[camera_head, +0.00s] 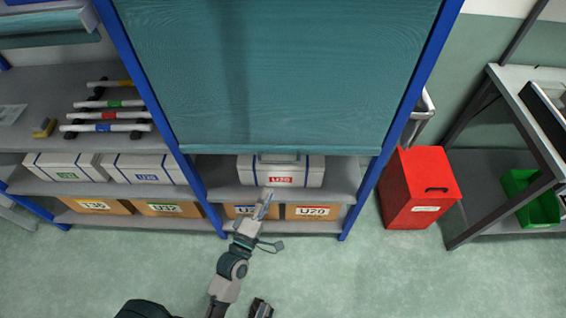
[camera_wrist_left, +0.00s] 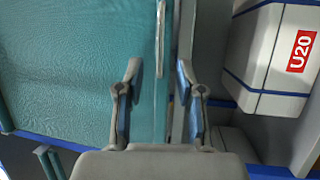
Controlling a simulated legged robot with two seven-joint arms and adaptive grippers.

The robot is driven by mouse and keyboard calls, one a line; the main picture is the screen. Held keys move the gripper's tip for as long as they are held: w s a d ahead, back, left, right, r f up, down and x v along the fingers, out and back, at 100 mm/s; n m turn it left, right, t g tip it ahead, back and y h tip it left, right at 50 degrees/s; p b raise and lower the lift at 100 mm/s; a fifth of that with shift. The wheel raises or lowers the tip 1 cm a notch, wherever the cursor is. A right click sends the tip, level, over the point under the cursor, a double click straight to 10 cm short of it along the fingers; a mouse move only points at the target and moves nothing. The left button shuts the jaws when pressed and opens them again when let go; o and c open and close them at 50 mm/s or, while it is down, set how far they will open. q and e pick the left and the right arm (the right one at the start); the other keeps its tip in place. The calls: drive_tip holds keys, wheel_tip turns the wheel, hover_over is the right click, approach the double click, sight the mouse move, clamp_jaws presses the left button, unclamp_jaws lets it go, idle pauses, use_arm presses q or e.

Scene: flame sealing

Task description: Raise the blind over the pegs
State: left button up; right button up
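The teal blind (camera_head: 280,75) hangs lowered between blue posts and covers the upper part of the middle shelf. A handle (camera_head: 278,157) sits at the middle of its bottom edge. It also shows in the left wrist view (camera_wrist_left: 160,40). My left gripper (camera_head: 266,197) is in front of the shelf, below the handle. In the left wrist view its two fingers (camera_wrist_left: 158,72) are spread with nothing between them, and the handle lies beyond them. No pegs show behind the blind. A dark part at the bottom edge may be my right gripper (camera_head: 260,308), mostly cut off.
A white box labelled U20 (camera_head: 281,176) stands just under the blind. Cardboard boxes (camera_head: 312,212) fill the lowest shelf. Colour-banded rods (camera_head: 107,127) lie on the left shelf. A red bin (camera_head: 418,188) and a metal table (camera_head: 500,160) stand right. The front floor is clear.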

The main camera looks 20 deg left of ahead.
sight(279, 162)
use_arm(q)
drive_tip(key=x, duration=0.7)
drive_tip(key=a+x, duration=0.1)
drive_tip(key=x, duration=0.3)
drive_tip(key=shift+w+b, duration=0.15)
drive_tip(key=shift+b, duration=0.15)
drive_tip(key=shift+w+d, duration=0.2)
drive_tip(key=shift+d, duration=0.15)
drive_tip(key=shift+a, duration=0.1)
use_arm(e)
drive_tip(key=w, duration=0.1)
drive_tip(key=w+a+t, duration=0.1)
drive_tip(key=shift+w+r, duration=0.1)
drive_tip(key=shift+w, duration=0.25)
use_arm(q)
drive_tip(key=shift+a, duration=0.3)
drive_tip(key=c, duration=0.7)
clamp_jaws()
use_arm(e)
drive_tip(key=shift+s+a, duration=0.2)
drive_tip(key=shift+a, duration=0.2)
drive_tip(key=shift+s, duration=0.1)
